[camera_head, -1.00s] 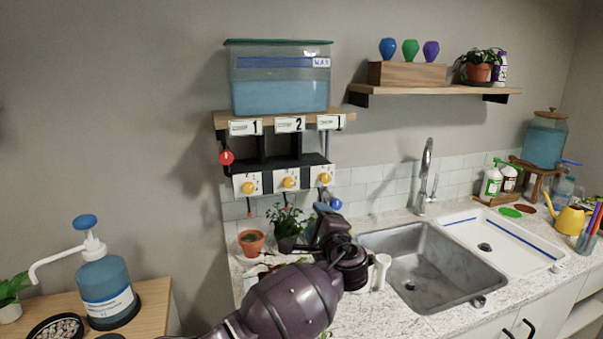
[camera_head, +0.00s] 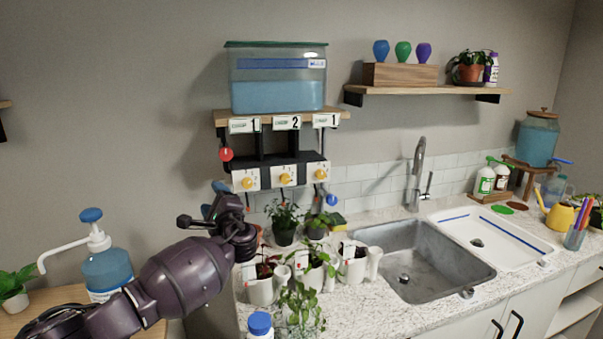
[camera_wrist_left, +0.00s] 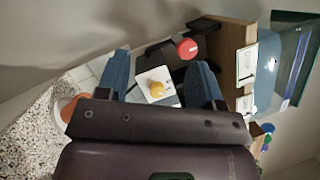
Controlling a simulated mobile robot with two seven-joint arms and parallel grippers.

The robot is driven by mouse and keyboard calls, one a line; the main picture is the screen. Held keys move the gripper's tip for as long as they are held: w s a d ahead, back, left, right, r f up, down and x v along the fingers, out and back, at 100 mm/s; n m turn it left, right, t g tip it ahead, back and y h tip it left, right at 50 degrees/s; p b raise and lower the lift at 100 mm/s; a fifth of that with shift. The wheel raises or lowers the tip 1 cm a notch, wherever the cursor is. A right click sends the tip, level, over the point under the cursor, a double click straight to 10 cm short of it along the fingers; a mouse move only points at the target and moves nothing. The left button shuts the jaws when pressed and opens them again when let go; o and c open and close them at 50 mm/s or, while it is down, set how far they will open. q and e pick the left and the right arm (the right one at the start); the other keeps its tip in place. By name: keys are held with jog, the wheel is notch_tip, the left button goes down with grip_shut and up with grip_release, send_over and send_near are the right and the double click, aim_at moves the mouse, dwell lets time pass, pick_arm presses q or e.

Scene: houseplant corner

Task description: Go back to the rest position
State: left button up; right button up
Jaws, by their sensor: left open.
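My left gripper (camera_head: 212,200) is raised in front of the wall, to the left of the yellow-knob dispenser panel (camera_head: 285,175) and above the counter's left end. In the left wrist view its two blue fingers (camera_wrist_left: 160,85) stand wide apart with nothing held between them. A yellow knob on a white plate (camera_wrist_left: 157,88) shows behind the gap, apart from the fingers. My right gripper is in neither view.
A blue-topped pump bottle (camera_head: 105,265) stands on the wooden table at left. A water tank (camera_head: 278,85) sits on the shelf above the panel. Bare wall lies left of the gripper.

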pick_arm(q)
jog(key=a+r+y, duration=0.3)
jog(key=a+r, duration=0.1)
jog(key=a, duration=0.7)
jog(key=s+a+f+n+g+h, duration=0.1)
jog(key=s+f+g+h, duration=0.15)
jog(key=s+f, duration=0.65)
jog(key=s+a+f+n+g+h, duration=0.1)
jog(key=s+f+h, duration=0.3)
jog(key=f, duration=0.9)
jog(key=s+a+f+n+g+h, duration=0.15)
jog(key=s+f+h, duration=0.25)
jog(key=s+f, duration=0.55)
jog(key=s+a+f+n+h, duration=0.1)
jog(key=s+f+n, duration=0.1)
jog(key=s, duration=0.7)
jog(key=s+a+f+n+g+h, duration=0.1)
jog(key=s+f+n+h, duration=0.15)
jog(key=s, duration=0.65)
jog(key=s+a+f+n+h, duration=0.1)
jog(key=s+f+n, duration=0.1)
jog(key=s, duration=0.6)
jog(key=w+d+f+n, duration=0.1)
jog(key=d+n, duration=0.4)
jog(key=d, duration=0.7)
jog(key=shift+w+f+t, duration=0.25)
jog(key=shift+f+t, duration=0.05)
jog(key=shift+t, duration=0.1)
